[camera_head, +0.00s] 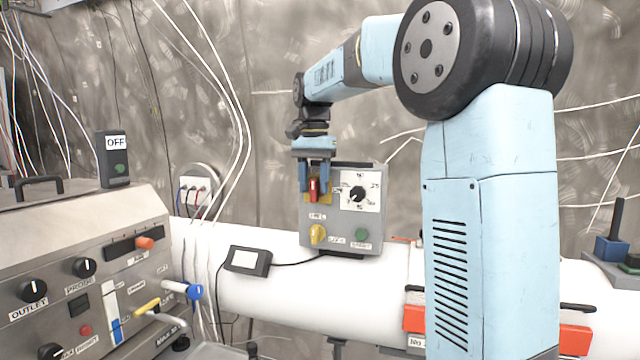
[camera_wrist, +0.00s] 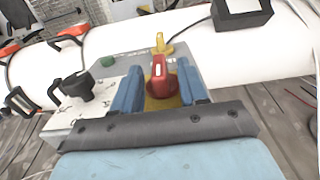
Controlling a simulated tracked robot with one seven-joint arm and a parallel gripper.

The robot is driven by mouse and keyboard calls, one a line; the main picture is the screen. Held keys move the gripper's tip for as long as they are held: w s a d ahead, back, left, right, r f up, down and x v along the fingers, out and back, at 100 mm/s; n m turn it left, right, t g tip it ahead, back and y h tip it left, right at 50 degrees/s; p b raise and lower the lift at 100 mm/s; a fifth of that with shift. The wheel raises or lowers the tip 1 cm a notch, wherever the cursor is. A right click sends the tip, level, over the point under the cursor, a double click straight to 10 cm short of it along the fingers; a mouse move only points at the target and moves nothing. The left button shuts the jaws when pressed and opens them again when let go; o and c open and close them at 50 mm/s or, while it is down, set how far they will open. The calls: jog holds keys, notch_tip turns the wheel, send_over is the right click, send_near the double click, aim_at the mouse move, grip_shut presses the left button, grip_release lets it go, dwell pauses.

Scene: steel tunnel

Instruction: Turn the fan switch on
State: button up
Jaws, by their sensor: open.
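A grey control box (camera_head: 310,240) stands on the white pipe, with a red switch (camera_head: 313,188) on a yellow plate at its upper left. My gripper (camera_head: 314,190) is open, with its blue fingers on either side of the red switch. The wrist view shows the red switch (camera_wrist: 159,74) between the two fingers; I cannot tell whether they touch it. The box also carries a black dial (camera_head: 357,193), a yellow knob (camera_head: 317,234) and a green button (camera_head: 361,234). No label readable here tells which one is the fan switch.
The white pipe (camera_head: 275,308) runs across below the box. A small black device (camera_head: 246,261) on it has a cable leading to the box. At the left is a metal panel (camera_head: 140,212) with knobs and a box reading OFF (camera_head: 114,158). Orange-handled parts (camera_head: 414,318) sit at the pipe's right.

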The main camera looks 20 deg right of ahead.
jog(key=shift+f, duration=0.2)
grip_shut()
dwell(0.3)
jog(key=shift+s+d+f+t+y, duration=0.1)
jog(key=shift+d+t+y, duration=0.05)
jog(key=shift+t+y, duration=0.4)
jog(key=shift+s+d+t+y, duration=0.1)
jog(key=shift+t+y, duration=0.25)
jog(key=shift+y, duration=0.3)
